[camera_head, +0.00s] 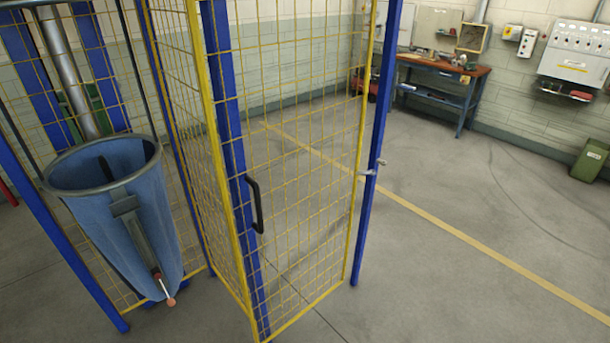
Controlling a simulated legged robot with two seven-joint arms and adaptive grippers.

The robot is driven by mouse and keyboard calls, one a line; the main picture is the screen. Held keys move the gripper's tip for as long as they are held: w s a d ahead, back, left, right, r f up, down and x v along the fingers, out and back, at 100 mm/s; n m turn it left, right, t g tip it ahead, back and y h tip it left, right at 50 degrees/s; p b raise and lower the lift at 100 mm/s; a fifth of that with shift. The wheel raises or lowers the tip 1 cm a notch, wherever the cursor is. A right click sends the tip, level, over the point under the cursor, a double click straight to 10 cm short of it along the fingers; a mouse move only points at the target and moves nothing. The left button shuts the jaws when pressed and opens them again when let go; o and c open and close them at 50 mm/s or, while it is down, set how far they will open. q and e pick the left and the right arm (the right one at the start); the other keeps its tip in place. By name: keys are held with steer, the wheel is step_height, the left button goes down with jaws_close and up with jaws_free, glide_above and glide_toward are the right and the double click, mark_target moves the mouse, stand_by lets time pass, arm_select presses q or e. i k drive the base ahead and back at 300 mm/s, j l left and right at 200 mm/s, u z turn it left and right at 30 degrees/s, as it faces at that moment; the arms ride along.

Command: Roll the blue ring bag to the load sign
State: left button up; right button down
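The blue ring bag (105,215) is at the left of the head view. It is a tall, tapering blue bag with a round dark rim, open at the top. A grey strap or bar runs down its front to a small reddish-and-white tip near the bottom. The bag stands or hangs roughly upright beside a yellow wire-mesh enclosure; I cannot tell what bears it. No load sign is recognisable. Neither of my grippers is in view.
A mesh door (300,170) with blue posts and a black handle (256,204) stands in the middle. A workbench (438,78) is at the back, with a green bin (590,160) at the right edge. The floor (440,270) at the right is clear, with a yellow line.

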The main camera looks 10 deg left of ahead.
mark_target(114, 186)
steer(key=u, duration=1.5)
